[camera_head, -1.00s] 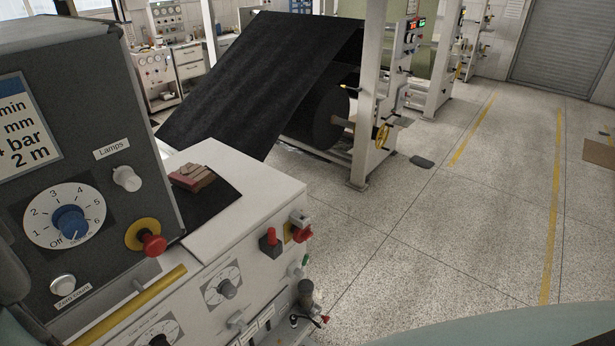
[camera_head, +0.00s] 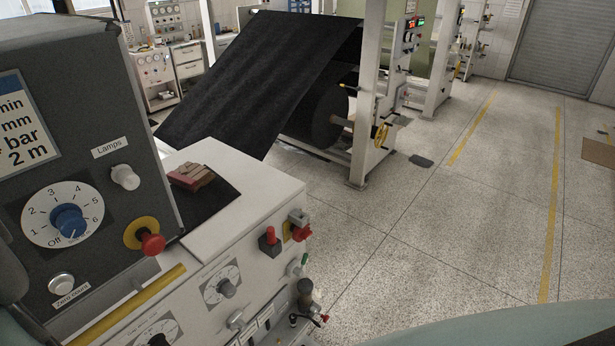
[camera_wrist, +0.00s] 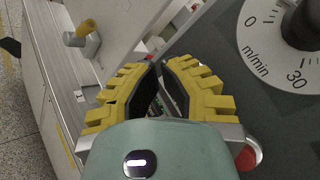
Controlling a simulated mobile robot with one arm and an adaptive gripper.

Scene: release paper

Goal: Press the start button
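In the head view, a round pale push button (camera_head: 62,284) sits at the lower left of the dark control panel (camera_head: 95,105). My gripper is not recognisable in the head view. In the wrist view my gripper (camera_wrist: 160,66) has yellow ribbed fingers with dark pads. Its tips come together, with a narrow gap lower between the pads, and nothing shows held. A panel with a black m/min dial (camera_wrist: 303,25) lies right of it. The pale button cannot be made out in the wrist view.
The panel also carries a blue-knobbed dial (camera_head: 69,221), a white lamp knob (camera_head: 126,177) and a red mushroom button on yellow (camera_head: 151,243). A yellow bar (camera_head: 128,305) runs below. A red round part (camera_wrist: 249,157) shows beside my gripper. Open floor (camera_head: 440,230) lies right.

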